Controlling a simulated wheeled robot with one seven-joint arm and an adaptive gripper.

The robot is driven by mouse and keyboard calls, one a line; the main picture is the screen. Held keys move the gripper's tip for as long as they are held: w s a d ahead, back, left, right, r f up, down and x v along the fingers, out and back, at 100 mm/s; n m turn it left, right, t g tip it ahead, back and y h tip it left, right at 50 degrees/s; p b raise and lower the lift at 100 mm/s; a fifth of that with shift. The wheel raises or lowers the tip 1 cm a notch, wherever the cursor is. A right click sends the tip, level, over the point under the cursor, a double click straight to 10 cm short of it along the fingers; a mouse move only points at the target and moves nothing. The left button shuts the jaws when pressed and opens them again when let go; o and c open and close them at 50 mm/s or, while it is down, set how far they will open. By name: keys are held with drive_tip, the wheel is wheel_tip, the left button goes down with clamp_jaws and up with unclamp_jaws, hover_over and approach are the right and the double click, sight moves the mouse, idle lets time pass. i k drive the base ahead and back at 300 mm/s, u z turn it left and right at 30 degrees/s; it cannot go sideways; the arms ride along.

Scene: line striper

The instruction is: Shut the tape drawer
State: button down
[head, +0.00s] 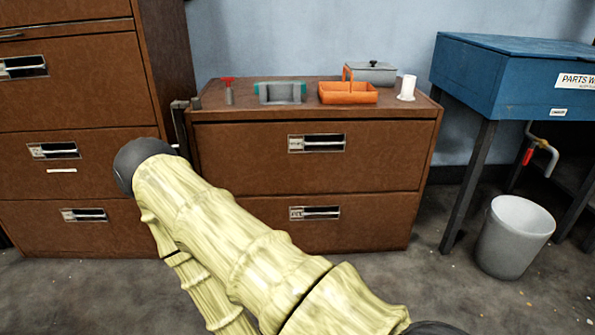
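A low brown cabinet (420,168) with two drawers stands against the wall in the head view. Its upper drawer (250,160) and lower drawer (375,225) each have a metal label-holder handle. Both fronts look flush or nearly flush; I cannot tell whether a small gap is left. The labels are too small to read, so I cannot tell which one is the tape drawer. My pale yellow arm crosses in front of the cabinet and hides the left part of the lower drawer. My gripper is not in view.
A taller brown cabinet (70,100) stands at left. On the low cabinet are an orange caddy (348,97), a grey lidded box (372,73), a teal-and-grey item (280,93) and a white spool (407,88). A blue parts washer (510,75) and grey bin (513,240) stand right.

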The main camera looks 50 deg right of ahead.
sight(325, 221)
drive_tip(key=u, duration=0.85)
drive_tip(key=k, duration=1.05)
drive_tip(key=z, duration=1.45)
drive_tip(key=i, duration=0.5)
drive_tip(key=u, duration=0.05)
